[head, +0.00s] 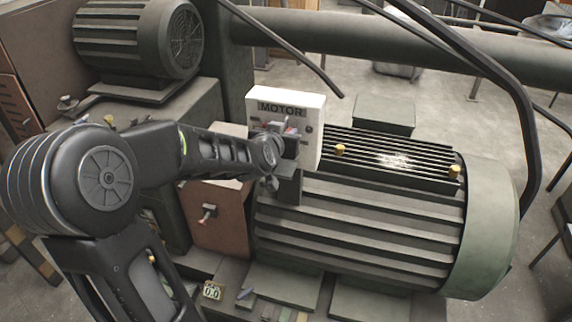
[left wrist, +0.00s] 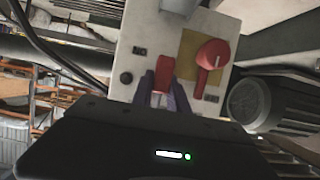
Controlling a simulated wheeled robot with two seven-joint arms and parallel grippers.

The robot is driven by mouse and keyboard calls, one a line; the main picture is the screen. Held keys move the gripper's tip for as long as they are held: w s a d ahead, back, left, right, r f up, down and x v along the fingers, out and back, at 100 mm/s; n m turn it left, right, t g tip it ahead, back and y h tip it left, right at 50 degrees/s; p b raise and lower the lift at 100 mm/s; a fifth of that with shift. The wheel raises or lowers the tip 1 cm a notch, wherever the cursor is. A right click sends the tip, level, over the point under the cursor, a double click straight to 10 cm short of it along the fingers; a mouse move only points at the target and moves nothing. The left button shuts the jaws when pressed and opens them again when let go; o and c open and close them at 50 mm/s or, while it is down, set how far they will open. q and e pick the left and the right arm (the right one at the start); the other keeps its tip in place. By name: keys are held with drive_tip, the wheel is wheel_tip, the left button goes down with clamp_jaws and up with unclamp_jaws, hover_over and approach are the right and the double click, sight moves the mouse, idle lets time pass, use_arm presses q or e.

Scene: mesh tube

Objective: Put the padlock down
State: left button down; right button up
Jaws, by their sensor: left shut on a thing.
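The red padlock (left wrist: 163,72) shows in the left wrist view between the fingers of my left gripper (left wrist: 161,90), which is shut on it. It is in front of the white motor panel (left wrist: 140,45); I cannot tell whether it touches the panel. A red rotary handle (left wrist: 211,55) on a yellow plate (left wrist: 190,60) sits to its right, apart from the fingers. In the head view my left gripper (head: 289,140) is at the face of the white panel (head: 315,120) labelled MOTOR, and mostly hides the padlock. The padlock's shackle is not clear. My right gripper is not in view.
A large ribbed green motor (head: 360,225) with brass eyebolts stands right of the panel. A brown box (head: 220,225) with a small handle stands below my arm. A second motor (head: 135,40) stands at the back left.

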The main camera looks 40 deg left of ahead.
sight(286, 169)
use_arm(q)
drive_tip(key=shift+f, duration=1.75)
wheel_tip(286, 169, down, 4)
drive_tip(key=shift+f, duration=0.1)
drive_tip(key=shift+f, duration=0.1)
drive_tip(key=c, duration=1.3)
unclamp_jaws()
drive_tip(key=shift+s, duration=0.1)
